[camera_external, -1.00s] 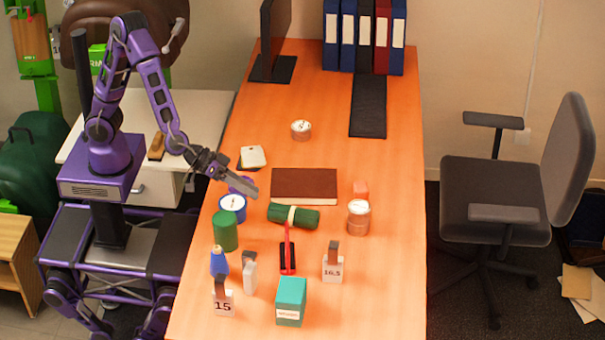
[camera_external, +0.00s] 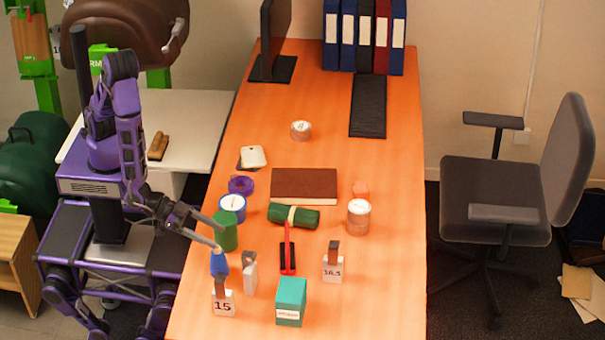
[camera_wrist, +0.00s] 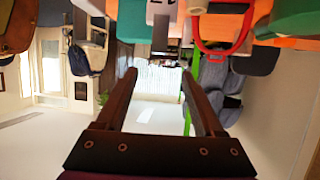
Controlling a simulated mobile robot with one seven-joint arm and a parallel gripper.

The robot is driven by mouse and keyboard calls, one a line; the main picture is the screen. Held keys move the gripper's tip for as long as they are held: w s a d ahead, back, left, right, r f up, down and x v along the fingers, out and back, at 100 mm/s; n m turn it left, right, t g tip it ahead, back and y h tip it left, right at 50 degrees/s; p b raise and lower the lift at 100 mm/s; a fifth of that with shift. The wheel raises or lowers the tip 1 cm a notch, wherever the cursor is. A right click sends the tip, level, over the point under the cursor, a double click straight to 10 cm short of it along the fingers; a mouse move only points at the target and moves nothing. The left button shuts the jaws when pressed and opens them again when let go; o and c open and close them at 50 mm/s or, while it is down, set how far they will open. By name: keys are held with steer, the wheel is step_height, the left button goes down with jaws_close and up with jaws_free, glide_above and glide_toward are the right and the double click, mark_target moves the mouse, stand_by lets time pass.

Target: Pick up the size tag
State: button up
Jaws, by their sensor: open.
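Several size tags stand upright on the orange desk, each a pale block with a dark upper part. One marked 15 (camera_external: 223,303) is at the front left. One marked 16.5 (camera_external: 333,269) is to the right. Another tag (camera_external: 250,274) stands between them, its number not readable. My gripper (camera_external: 220,239) is open and empty at the desk's left edge, by the green cylinder and above the blue bottle. In the wrist view the open fingers (camera_wrist: 158,76) have nothing between them, and a pale tag (camera_wrist: 163,12) with a dark part shows beyond them, at the top.
The green cylinder (camera_external: 224,236) and blue bottle (camera_external: 219,263) stand close to my gripper. A red-and-black tool (camera_external: 288,258), a teal box (camera_external: 291,303) and a green roll (camera_external: 304,218) are to the right. The desk's right side (camera_external: 390,270) is clear.

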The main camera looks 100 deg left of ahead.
mark_target(250, 258)
steer(key=x, duration=0.9)
steer(key=shift+w+f, duration=0.2)
steer(key=shift+w, duration=0.05)
steer(key=x, duration=0.5)
steer(key=shift+s+d+f, duration=0.1)
steer(key=shift+d+f, duration=0.05)
steer(key=shift+c, duration=0.2)
jaws_close()
stand_by(0.5)
